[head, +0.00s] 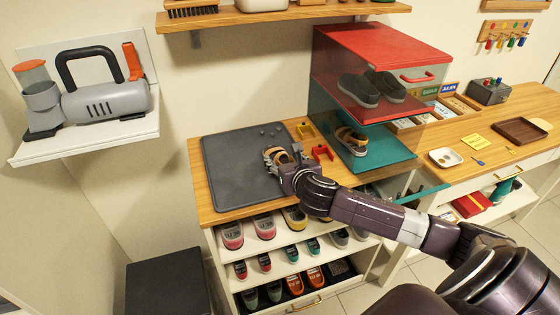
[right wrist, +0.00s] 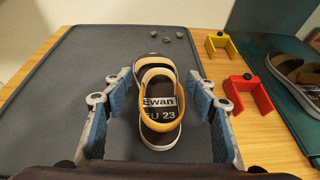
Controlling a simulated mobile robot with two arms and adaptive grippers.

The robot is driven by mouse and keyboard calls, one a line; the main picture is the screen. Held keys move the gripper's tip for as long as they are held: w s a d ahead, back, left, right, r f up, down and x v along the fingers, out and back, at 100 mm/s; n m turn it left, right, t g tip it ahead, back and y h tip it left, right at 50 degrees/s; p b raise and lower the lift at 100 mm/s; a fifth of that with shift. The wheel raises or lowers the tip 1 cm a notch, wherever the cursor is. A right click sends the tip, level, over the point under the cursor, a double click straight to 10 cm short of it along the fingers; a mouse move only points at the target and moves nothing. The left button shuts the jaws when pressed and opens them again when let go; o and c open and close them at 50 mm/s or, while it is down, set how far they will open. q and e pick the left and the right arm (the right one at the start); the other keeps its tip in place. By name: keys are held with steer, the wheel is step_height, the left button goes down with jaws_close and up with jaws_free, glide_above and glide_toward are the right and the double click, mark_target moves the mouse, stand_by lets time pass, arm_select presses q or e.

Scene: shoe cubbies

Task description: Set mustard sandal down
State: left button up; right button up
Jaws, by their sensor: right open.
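The mustard sandal (right wrist: 158,105) lies on the dark grey mat (right wrist: 55,90) in the right wrist view, with a label reading "Ewan" and "EU 23" on its dark insole. My right gripper (right wrist: 158,112) is open, its blue-padded fingers on either side of the sandal with visible gaps. In the head view the right gripper (head: 284,160) reaches over the right part of the mat and partly hides the sandal (head: 277,156). A similar mustard sandal (head: 351,140) sits in the teal-floored lower cubby; it also shows at the right of the wrist view (right wrist: 298,75). My left gripper is not in view.
A yellow bracket (right wrist: 221,44) and a red bracket (right wrist: 248,92) stand right of the mat. Several small grey pebbles (right wrist: 166,37) lie at its far edge. The red-topped cubby (head: 385,45) holds dark shoes (head: 370,88). The mat's left part is clear.

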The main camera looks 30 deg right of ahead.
steer(key=c, duration=1.3)
step_height(320, 180, up, 20)
steer(key=p, duration=0.2)
steer(key=shift+c, duration=0.2)
steer(key=s+a+f+m+h, duration=0.1)
steer(key=s+a+f, duration=0.3)
steer(key=a+f, duration=0.6)
steer(key=shift+a+m+g+h, duration=0.3)
steer(key=shift+a+m+g, duration=0.1)
steer(key=shift+a, duration=0.3)
steer(key=s+a, duration=0.1)
steer(key=s, duration=0.1)
steer(key=s+a+f+m+g+h, duration=0.1)
steer(key=s+a, duration=0.1)
steer(key=s, duration=0.1)
steer(key=s+a+m+h, duration=0.1)
steer(key=s+a, duration=0.1)
steer(key=shift+s+f, duration=0.2)
steer(key=shift+c, duration=0.2)
steer(key=s+a+r+n+y, duration=0.1)
steer(key=s+a, duration=0.1)
steer(key=s, duration=0.6)
steer(key=shift+s+a+r+t, duration=0.15)
steer(key=shift+s+a+t, duration=0.05)
steer(key=shift+s+t, duration=0.1)
steer(key=shift+w, duration=0.1)
